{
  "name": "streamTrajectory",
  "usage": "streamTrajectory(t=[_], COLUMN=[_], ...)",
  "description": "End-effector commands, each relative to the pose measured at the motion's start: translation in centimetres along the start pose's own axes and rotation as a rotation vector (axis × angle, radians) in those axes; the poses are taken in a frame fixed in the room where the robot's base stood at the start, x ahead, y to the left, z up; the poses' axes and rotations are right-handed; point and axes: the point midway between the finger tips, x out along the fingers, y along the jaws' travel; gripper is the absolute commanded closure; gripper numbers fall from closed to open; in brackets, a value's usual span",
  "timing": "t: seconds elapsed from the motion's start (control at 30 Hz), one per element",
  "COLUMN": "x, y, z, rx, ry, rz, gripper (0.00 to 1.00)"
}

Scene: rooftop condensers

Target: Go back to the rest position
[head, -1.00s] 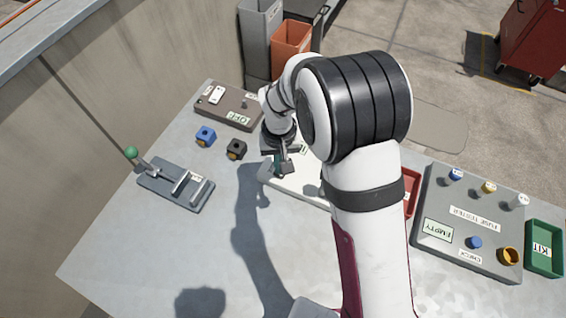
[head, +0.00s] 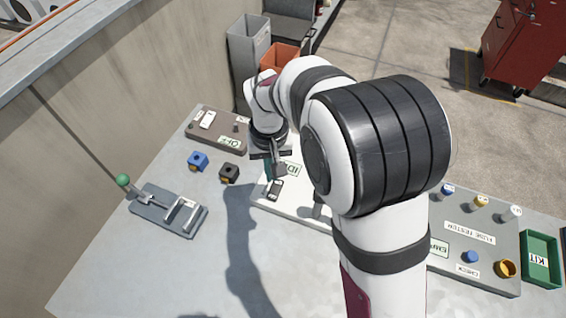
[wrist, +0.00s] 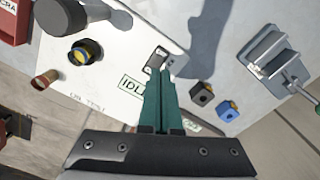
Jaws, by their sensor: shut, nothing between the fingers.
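My gripper (head: 272,175) is above the white board (head: 265,208) in the head view, with its fingers pointing down. In the wrist view its two green fingers (wrist: 161,72) are together with nothing between them. A small dark-framed switch (wrist: 156,60) on the board shows just beyond the fingertips in the wrist view, and in the head view (head: 275,190). I cannot tell the exact gap between tips and switch. The board's "IDLE" label (wrist: 130,85) is partly hidden by the fingers. My upper arm hides the board's right part in the head view.
A lever clamp (head: 165,212) with a green knob stands at left. A blue block (head: 198,160) and a black block (head: 229,172) sit near the board. A brown panel (head: 220,140) lies behind. The fuse tester (head: 485,262) and green kit tray (head: 541,278) are at right. The front-left table is clear.

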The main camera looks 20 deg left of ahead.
Motion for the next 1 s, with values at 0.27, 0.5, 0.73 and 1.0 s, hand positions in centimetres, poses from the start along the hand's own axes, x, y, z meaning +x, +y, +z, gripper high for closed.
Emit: streamTrajectory(t=[0.27, 0.5, 0.73, 1.0], x=[-4.9, -10.9, -10.2, -10.2], y=[5.8, 12.5, 11.4, 11.3], z=[4.2, 21.4, 27.5, 27.5], rx=[0.208, 0.79, 1.007, 1.008], ry=[0.0, -0.015, -0.019, -0.019], rz=[-0.025, -0.12, -0.166, -0.167], gripper=[1.0, 1.0, 1.0, 1.0])
